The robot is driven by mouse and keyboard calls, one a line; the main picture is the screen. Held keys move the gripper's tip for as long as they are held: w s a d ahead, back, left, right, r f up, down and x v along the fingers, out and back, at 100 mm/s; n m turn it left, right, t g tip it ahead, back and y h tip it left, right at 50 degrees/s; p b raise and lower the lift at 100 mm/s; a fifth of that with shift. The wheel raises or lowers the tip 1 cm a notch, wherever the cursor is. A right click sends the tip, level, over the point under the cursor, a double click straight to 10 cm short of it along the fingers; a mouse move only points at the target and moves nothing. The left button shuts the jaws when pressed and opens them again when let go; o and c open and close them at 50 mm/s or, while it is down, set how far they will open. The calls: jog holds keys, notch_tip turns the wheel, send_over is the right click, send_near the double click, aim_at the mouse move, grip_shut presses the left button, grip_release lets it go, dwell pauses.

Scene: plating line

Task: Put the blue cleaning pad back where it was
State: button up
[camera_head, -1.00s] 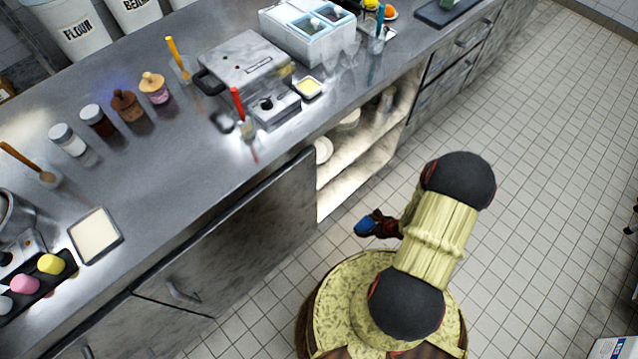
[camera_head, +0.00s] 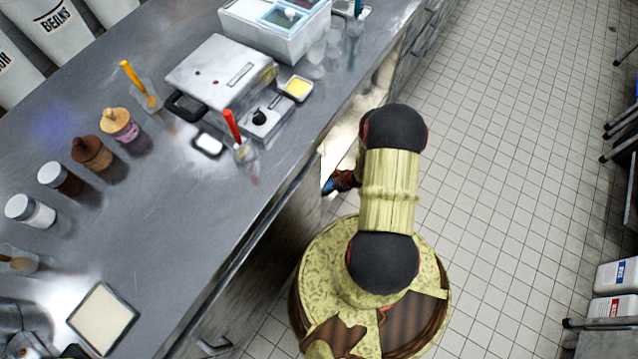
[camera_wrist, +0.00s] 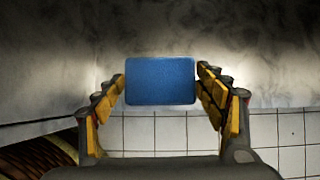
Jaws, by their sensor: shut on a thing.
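The blue cleaning pad (camera_wrist: 160,80) is a flat blue block held between the two yellow-padded fingers of my gripper (camera_wrist: 161,84) in the wrist view. In the head view my gripper (camera_head: 338,183) is low beside the counter front, by the open cabinet, mostly hidden by my arm. Only a small bit of the blue pad (camera_head: 328,187) shows there. A dark, smudged grey surface fills the wrist view behind the pad, with floor tiles below it.
The steel counter (camera_head: 150,230) carries a press (camera_head: 222,75), jars, a cream tray (camera_head: 103,313) and small cups. The open cabinet (camera_head: 345,140) lies below its edge. Tiled floor (camera_head: 480,150) is free to the right. Shelving with white bottles (camera_head: 615,275) stands at far right.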

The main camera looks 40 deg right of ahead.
jog(key=w+f+b, duration=0.1)
jog(key=w+f, duration=0.1)
jog(key=w+f+b, duration=0.1)
jog(key=w+f, duration=0.1)
jog(key=w+d+f+b, duration=0.1)
jog(key=w+f, duration=0.1)
jog(key=shift+w+d+f+b, duration=0.1)
jog(key=shift+w+f+b, duration=0.1)
jog(key=shift+b, duration=0.2)
jog(key=shift+w+f+b, duration=0.2)
jog(key=shift+f+b, duration=0.65)
jog(key=shift+f, duration=0.85)
jog(key=shift+f, duration=0.2)
jog(key=o, duration=1.1)
jog(key=shift+r, duration=0.1)
